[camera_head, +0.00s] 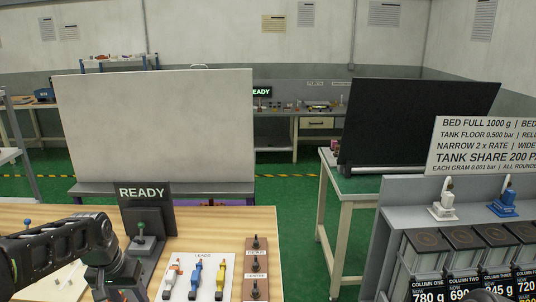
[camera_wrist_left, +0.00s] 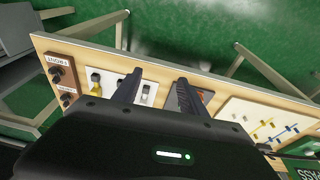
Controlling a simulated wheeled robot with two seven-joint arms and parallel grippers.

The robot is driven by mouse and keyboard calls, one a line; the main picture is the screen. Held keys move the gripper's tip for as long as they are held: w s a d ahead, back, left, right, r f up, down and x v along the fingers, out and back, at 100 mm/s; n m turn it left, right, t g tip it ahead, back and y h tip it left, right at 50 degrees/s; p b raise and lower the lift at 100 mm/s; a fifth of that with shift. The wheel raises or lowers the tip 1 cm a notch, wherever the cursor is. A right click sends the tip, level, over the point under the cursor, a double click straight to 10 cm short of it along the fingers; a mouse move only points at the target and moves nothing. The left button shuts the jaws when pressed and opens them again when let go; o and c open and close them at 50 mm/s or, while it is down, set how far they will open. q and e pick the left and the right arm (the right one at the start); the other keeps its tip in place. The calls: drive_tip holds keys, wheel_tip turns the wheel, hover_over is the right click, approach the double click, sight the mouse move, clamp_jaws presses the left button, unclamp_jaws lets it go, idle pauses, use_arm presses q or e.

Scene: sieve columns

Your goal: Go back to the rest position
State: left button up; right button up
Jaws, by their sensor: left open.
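My left gripper (camera_wrist_left: 155,84) is open in the left wrist view, its two dark fingers apart with nothing held between them. It is above the wooden bench (camera_wrist_left: 222,82). In the head view my black left arm comes in from the left over the bench's near left part; its fingertips cannot be made out there. The white leads board (camera_head: 198,277) carries white, blue and yellow clips and lies right of the arm. My right gripper cannot be made out.
A grey cabinet (camera_head: 393,215) with labelled columns stands at right, with white (camera_head: 444,205) and blue (camera_head: 503,203) clips on top. Green floor (camera_head: 295,235) is open between. A white board (camera_head: 155,125) stands behind.

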use_arm(q)
drive_tip(key=w+d+f+t+h, duration=0.2)
drive_tip(key=d+f, duration=1.3)
drive_tip(key=f, duration=0.2)
drive_tip(key=s+d+f+g, duration=0.1)
drive_tip(key=s+d+f, duration=0.4)
drive_tip(key=s, duration=0.3)
drive_tip(key=s+d+f+g+h, duration=0.1)
drive_tip(key=s+d+f, duration=0.4)
drive_tip(key=s, duration=0.3)
drive_tip(key=s+d+f+g+h, duration=0.1)
drive_tip(key=s+d+f, duration=0.4)
drive_tip(key=s, duration=0.3)
drive_tip(key=shift+f+g, duration=0.4)
drive_tip(key=shift+f, duration=0.2)
drive_tip(key=shift+s, duration=0.1)
